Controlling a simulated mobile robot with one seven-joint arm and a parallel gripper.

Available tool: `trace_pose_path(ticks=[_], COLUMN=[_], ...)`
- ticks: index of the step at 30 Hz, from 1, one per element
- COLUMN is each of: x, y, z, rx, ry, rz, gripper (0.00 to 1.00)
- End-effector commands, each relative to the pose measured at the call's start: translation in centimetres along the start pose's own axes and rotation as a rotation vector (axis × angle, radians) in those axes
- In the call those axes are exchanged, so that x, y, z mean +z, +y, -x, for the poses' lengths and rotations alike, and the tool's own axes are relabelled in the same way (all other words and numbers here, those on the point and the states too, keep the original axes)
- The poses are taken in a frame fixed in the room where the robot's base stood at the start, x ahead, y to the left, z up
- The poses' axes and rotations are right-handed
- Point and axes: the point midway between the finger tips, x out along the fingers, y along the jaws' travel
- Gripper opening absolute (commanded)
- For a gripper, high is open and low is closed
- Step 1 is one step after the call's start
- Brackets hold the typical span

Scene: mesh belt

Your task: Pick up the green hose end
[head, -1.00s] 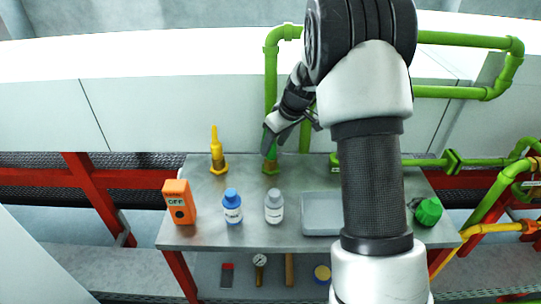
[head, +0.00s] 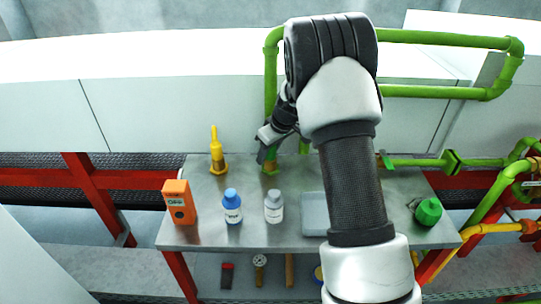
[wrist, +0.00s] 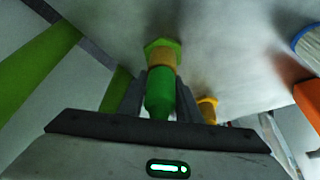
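The green hose end (head: 270,168) stands upright near the back of the grey table, with a brass collar and a green hexagonal foot. In the head view its upper part is mostly hidden by my gripper (head: 264,153). In the wrist view the green hose end (wrist: 160,90) lies between the two fingers of my gripper (wrist: 161,92). The fingers sit close against both sides of its green body, with no clear gap, so they look shut on it. The foot still appears to rest on the table.
A yellow hose end (head: 217,152) stands to the left. An orange device (head: 179,202), a blue bottle (head: 232,207), a grey bottle (head: 273,207) and a shallow grey tray (head: 313,214) are nearer the front. Green pipes (head: 271,85) rise behind. A green-capped item (head: 428,211) lies at the right.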

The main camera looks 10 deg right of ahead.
Motion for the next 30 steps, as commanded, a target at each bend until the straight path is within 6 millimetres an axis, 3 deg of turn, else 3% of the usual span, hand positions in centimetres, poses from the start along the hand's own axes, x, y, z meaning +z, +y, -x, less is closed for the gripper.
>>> trace_pose_path(ticks=[1,3,11,24,30], x=[0.0,-0.1,-0.2,-3.3,-3.8], y=[0.0,0.0,0.1,0.1,0.1], z=[0.0,0.1,0.5,7.7,9.2], rx=[0.0,0.001,0.002,0.003,0.001], ry=[0.0,0.001,0.002,0.004,0.002], rz=[0.0,0.0,0.001,0.001,-0.001], gripper=[0.1,0.01,0.01,0.01,0.01])
